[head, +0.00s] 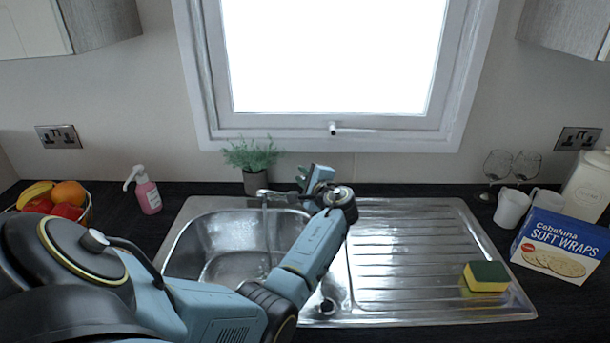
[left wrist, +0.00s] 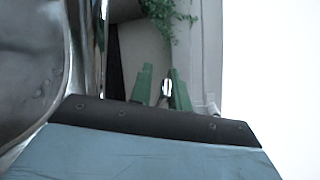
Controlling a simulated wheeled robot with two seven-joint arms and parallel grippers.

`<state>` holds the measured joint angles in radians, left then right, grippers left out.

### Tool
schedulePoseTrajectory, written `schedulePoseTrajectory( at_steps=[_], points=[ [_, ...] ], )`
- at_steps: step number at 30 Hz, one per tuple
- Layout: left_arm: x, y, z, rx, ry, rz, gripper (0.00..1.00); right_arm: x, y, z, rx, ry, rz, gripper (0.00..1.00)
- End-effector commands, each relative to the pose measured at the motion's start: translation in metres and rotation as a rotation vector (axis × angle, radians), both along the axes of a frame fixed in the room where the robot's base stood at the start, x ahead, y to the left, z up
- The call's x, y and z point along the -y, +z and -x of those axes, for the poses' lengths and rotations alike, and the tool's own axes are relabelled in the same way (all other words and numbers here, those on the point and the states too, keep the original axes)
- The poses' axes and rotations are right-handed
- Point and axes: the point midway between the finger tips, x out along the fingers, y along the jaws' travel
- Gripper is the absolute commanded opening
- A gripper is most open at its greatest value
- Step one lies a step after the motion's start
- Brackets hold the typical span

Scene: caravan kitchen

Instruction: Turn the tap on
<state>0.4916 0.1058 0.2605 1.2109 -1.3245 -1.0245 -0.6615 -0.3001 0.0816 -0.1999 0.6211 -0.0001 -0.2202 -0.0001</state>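The metal tap (head: 277,195) stands at the back rim of the sink (head: 200,208), its spout over the basin. A thin clear streak that looks like running water drops from the spout into the basin. My left gripper (head: 302,177) is just right of the tap and behind it, partly hidden by my own wrist. In the left wrist view its two green fingers (left wrist: 162,84) are apart, with a small bright piece showing between them; I cannot tell whether they touch it. The tap's handle is not clearly visible. My right gripper is not in view.
A potted plant (head: 252,160) stands close behind the tap, below the window. A pink soap bottle (head: 148,193) and a fruit bowl (head: 86,212) are at left. A sponge (head: 487,276) lies on the draining board; white mugs (head: 511,208) and a wraps box (head: 556,246) stand at right.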

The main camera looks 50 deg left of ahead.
Motion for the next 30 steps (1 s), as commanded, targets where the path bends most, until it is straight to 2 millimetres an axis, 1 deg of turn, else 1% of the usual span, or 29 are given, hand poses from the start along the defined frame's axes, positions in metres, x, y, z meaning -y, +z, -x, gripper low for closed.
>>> schedulePoseTrajectory(
  at_steps=[1,2,3,10,14,17,24,27,30],
  points=[
    [0.000,0.001,0.000,0.001,0.000,-0.001,0.25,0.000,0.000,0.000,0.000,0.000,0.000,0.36],
    [0.000,0.001,0.000,0.001,0.000,-0.001,0.29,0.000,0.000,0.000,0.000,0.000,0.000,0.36],
    [0.000,0.001,0.000,0.003,0.000,-0.001,0.30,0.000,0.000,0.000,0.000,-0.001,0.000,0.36],
    [0.000,0.002,0.000,0.005,0.000,-0.002,0.30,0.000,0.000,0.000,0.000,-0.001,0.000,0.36],
    [0.007,0.003,0.002,0.005,-0.001,-0.002,0.30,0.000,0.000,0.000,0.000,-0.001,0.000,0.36],
    [0.022,0.005,0.006,0.006,-0.002,0.000,0.30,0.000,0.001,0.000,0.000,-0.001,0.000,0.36],
    [0.073,0.012,0.022,0.005,-0.002,0.002,0.30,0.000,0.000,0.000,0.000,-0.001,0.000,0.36],
    [0.093,0.016,0.028,0.004,-0.002,0.000,0.30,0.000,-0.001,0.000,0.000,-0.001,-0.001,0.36],
    [0.108,0.019,0.033,0.004,-0.002,0.001,0.30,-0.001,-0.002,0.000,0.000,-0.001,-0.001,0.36]
  ],
)
